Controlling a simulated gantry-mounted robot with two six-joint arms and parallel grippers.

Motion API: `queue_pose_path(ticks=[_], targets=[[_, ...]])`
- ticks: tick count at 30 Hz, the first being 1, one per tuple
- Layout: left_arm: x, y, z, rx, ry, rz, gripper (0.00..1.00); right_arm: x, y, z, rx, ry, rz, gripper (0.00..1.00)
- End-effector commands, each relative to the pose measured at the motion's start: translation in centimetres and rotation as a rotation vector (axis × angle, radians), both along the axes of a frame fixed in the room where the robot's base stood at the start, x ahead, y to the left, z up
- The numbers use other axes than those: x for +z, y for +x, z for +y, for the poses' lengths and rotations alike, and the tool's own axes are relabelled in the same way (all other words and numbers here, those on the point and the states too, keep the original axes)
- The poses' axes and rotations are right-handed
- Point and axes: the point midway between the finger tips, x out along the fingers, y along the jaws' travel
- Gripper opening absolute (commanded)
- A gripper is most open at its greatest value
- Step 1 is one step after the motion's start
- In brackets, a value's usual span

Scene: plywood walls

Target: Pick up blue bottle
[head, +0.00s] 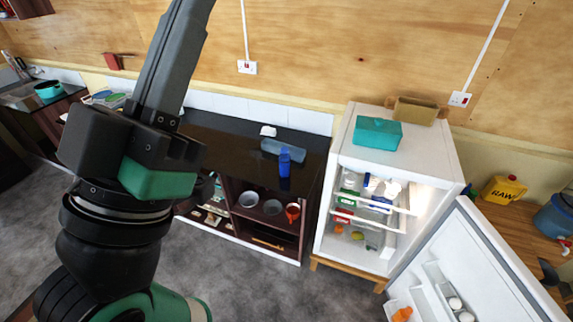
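A dark blue upright object (284,161), which looks like the blue bottle, stands on the black counter (230,135) near its right end. A paler blue, long object (281,149) lies just behind it. My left gripper (183,50) rises large in the left foreground, its upper end cut off by the frame's top edge. It is apart from the blue object. I cannot tell whether its fingers are open or shut. My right gripper is not in view.
An open white fridge (350,135) with stocked shelves stands right of the counter. Its door (480,265) swings out to the lower right. A teal box (377,133) and a brown box (416,110) sit on top. Bowls (272,207) are on a shelf below the counter.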

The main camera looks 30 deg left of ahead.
Motion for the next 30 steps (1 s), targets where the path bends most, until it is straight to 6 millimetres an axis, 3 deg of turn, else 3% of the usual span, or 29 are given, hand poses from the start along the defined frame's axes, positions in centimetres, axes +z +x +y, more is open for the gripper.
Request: queue_pose_path(ticks=[12, 27, 30], targets=[[0.00, 0.00, 0.00, 0.000, 0.000, 0.000, 0.00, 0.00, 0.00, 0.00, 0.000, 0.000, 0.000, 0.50], [0.00, 0.00, 0.00, 0.000, 0.000, 0.000, 0.88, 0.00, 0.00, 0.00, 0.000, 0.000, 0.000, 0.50], [0.00, 0.00, 0.00, 0.000, 0.000, 0.000, 1.00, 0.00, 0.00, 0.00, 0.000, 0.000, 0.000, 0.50]])
